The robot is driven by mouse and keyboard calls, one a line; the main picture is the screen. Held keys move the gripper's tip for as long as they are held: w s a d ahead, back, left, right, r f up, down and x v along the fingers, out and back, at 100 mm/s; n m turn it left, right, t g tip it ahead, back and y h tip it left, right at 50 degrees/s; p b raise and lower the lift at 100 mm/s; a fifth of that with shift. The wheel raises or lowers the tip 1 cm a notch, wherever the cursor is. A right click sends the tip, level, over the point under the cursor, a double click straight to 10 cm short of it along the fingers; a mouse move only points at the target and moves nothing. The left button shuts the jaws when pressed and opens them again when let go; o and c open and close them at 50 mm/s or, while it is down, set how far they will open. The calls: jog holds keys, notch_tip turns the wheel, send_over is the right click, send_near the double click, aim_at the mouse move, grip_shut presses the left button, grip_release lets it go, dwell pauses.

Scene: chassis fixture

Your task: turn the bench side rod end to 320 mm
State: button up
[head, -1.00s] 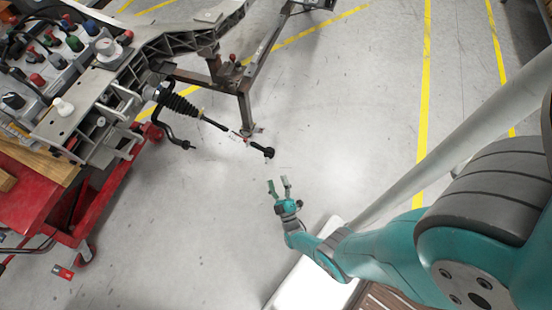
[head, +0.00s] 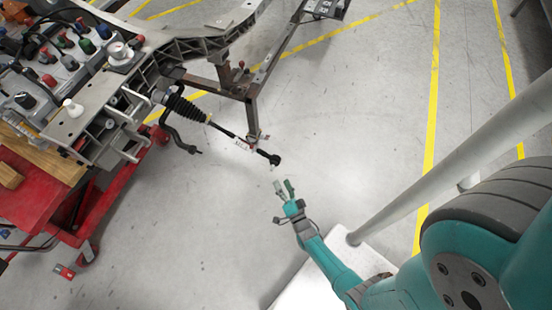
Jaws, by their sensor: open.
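The rod end (head: 269,157) is a black piece with a rounded tip at the outer end of a thin rod (head: 226,132). The rod comes out of a black ribbed boot (head: 186,107) on the grey chassis fixture (head: 190,45). My gripper (head: 284,187) is open and empty. In the picture it is just below and right of the rod end, with a small gap between them. How far apart they are in depth I cannot tell. No measuring mark is readable from here.
A red cart (head: 85,222) with wooden blocks stands at the left below the fixture. A dark bent bar (head: 178,137) hangs beside the boot. A brown metal stand leg (head: 250,112) is close behind the rod. The floor (head: 345,140) to the right is clear.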

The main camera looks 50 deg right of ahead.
aim_at(276, 159)
jog(key=w+d+m, duration=0.2)
jog(key=w+m, duration=0.1)
jog(key=w+d+r+m+g, duration=0.1)
jog(key=w+d+m, duration=0.1)
jog(key=m, duration=0.2)
jog(key=w+d+r+m, duration=0.1)
jog(key=w+d+m, duration=0.1)
jog(key=w+m, duration=0.1)
jog(key=shift+w+r+m+g+y, duration=0.15)
jog(key=shift+w+m+g+y, duration=0.15)
dwell(0.4)
